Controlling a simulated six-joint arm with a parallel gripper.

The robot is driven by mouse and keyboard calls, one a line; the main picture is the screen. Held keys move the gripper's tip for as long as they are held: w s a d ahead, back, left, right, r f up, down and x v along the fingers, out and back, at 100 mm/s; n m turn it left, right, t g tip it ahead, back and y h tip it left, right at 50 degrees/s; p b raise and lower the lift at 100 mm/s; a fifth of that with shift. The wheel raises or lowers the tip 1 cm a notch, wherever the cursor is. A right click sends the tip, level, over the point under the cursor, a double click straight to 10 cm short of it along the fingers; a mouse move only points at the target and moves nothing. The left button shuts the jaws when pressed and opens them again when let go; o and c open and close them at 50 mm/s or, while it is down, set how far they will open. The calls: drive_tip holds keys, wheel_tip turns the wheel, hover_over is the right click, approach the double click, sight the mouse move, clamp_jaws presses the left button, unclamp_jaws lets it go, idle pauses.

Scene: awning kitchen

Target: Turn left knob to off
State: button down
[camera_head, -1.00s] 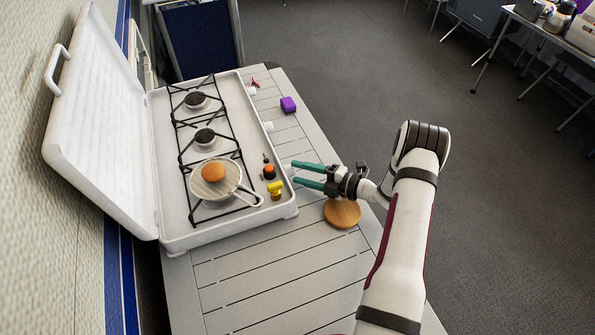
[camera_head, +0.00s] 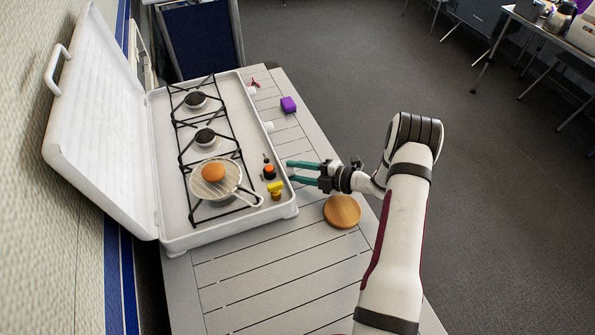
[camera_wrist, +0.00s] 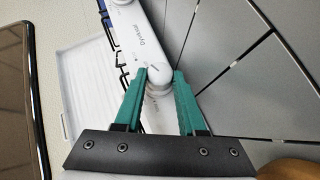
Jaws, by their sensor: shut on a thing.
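The white stove (camera_head: 180,233) stands open on the slatted table. Its front with the knobs faces right in the head view. My gripper (camera_head: 289,171) is at the front face near the stove's closest corner, with its green fingers on either side of the left knob, which they hide in the head view. In the wrist view the white left knob (camera_wrist: 158,78) sits between the fingertips of my gripper (camera_wrist: 161,76), and the fingers are shut on it. The knob's exact turn angle is hard to make out.
Further knobs (camera_head: 267,126) lie along the front face. A pan (camera_head: 207,190) with a round orange-brown item sits on the closest burner.

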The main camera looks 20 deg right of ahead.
drive_tip(key=shift+r+m+g+h, duration=0.15)
drive_tip(key=shift+m+g+h, duration=0.25)
drive_tip(key=shift+g, duration=0.6)
drive_tip(key=c, duration=0.8)
unclamp_jaws()
drive_tip(key=shift+o, duration=0.2)
drive_tip(key=shift+d, duration=0.1)
drive_tip(key=v, duration=1.5)
drive_tip(key=shift+s+d, duration=0.2)
drive_tip(key=shift+d, duration=0.05)
